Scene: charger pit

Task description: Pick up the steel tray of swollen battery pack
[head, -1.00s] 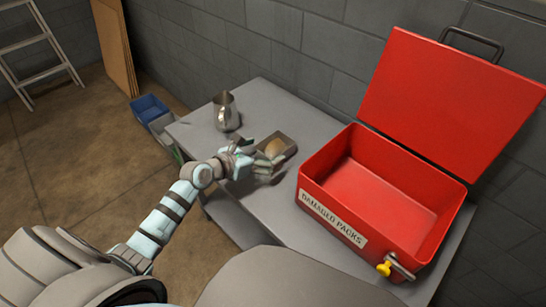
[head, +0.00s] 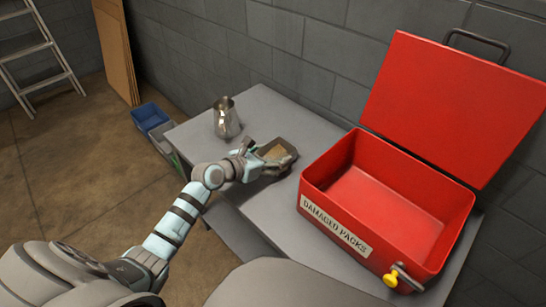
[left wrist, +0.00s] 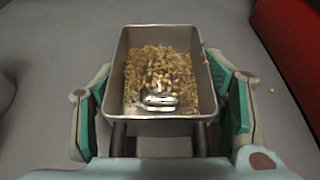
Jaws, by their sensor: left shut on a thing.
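The steel tray (head: 288,146) is a small open grey box on the table, beside the left wall of the red box. In the left wrist view the tray (left wrist: 209,95) holds tan granules (left wrist: 165,62). A small shiny silver piece (left wrist: 158,99) shows among them near the close wall; I cannot tell if it is the battery pack. My left gripper (head: 264,157) is at the tray's near left side. In the wrist view its green-padded fingers (left wrist: 168,105) are shut on the tray's two sides. Whether the tray clears the table is unclear. My right gripper is not in view.
An open red box (head: 330,222) labelled "DAMAGED PACKS" stands right of the tray, its lid (head: 450,105) up. A steel pitcher (head: 226,119) stands behind left on the grey table (head: 290,110). Blue (head: 150,117) and grey bins sit on the floor. A few granules lie loose.

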